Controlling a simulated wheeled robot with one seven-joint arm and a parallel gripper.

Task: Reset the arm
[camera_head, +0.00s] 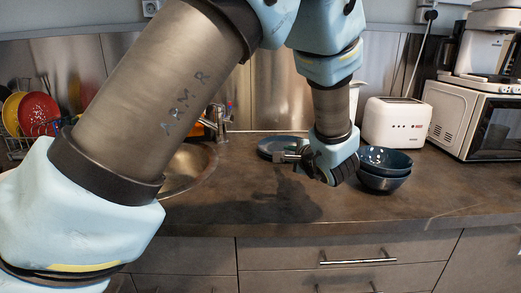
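My arm reaches in from the left and crosses the upper middle of the head view. The arm hides part of the sink and the back wall.
Stacked dark blue bowls (384,167) stand right of my gripper, and a blue plate (277,146) lies behind it. A white toaster (396,123), a microwave (474,121), a sink (187,166) and a dish rack (38,112) surround the counter. Drawers (330,254) are below. The counter's front middle is clear.

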